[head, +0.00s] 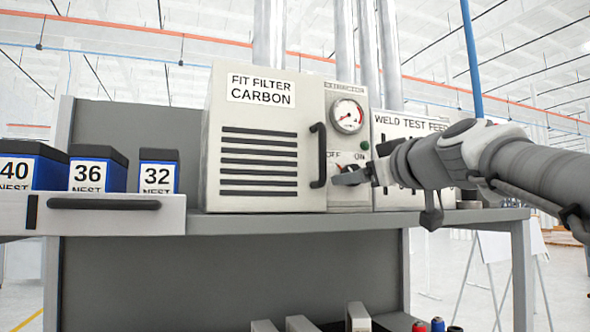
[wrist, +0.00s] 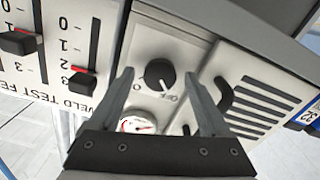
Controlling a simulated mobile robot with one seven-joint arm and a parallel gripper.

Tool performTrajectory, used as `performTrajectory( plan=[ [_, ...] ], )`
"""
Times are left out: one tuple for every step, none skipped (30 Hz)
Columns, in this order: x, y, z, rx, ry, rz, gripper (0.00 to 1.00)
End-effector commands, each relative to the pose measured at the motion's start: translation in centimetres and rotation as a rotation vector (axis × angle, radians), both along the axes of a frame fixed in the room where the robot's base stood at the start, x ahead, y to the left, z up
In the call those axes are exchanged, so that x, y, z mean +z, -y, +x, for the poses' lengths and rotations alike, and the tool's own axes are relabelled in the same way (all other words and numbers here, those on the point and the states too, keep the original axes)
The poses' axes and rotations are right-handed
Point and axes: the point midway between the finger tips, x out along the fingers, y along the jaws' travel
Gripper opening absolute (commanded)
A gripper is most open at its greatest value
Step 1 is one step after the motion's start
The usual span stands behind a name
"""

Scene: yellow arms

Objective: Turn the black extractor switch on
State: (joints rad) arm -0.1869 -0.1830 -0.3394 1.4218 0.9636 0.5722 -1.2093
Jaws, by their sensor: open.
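The black extractor switch (wrist: 159,73) is a round knob on a cream panel (wrist: 150,50), seen upside down in the wrist view. A pale mark on the knob appears to point toward the OFF lettering. My gripper (wrist: 159,76) is open, with one finger on each side of the knob in that view. I cannot tell whether the fingers touch it or how far off it is. In the head view my gripper (head: 350,176) is in front of the lower extractor panel, below the OFF and ON labels, and hides most of the knob.
Left of the panel is the carbon filter box (head: 262,190) with a black handle (head: 318,155). A red-needled gauge (head: 347,116) and green button are above the switch. The weld test feed panel (head: 390,125) with sliders is close on the right. The shelf edge (head: 300,221) runs below.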

Motion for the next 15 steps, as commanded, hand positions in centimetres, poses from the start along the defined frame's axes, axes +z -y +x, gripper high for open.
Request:
performTrajectory(
  plan=[
    [0.07,-0.1,0.27,0.0,0.0,0.0,0.81],
    [0.06,-0.12,0.37,-0.001,0.0,0.0,0.81],
    [0.04,-0.14,0.46,-0.001,0.001,0.0,0.81],
    [0.03,-0.16,0.5,-0.001,0.001,0.0,0.81],
    [0.02,-0.17,0.52,-0.001,0.001,0.0,0.81],
    [0.01,-0.17,0.53,-0.001,0.001,0.0,0.81],
    [0.0,-0.17,0.52,-0.001,0.001,0.0,0.81],
    [-0.01,-0.17,0.52,-0.001,0.001,0.0,0.81],
    [-0.01,-0.16,0.51,-0.001,0.001,0.0,0.81],
    [-0.01,-0.16,0.51,-0.001,0.001,0.0,0.81],
    [-0.01,-0.16,0.51,-0.001,0.0,0.0,0.79],
    [-0.01,-0.16,0.5,-0.001,0.0,0.0,0.72],
    [-0.01,-0.16,0.5,-0.001,0.0,0.0,0.66],
    [-0.01,-0.16,0.5,-0.001,0.0,0.0,0.61],
    [-0.02,-0.16,0.51,-0.001,0.0,0.0,0.54]
  ],
)
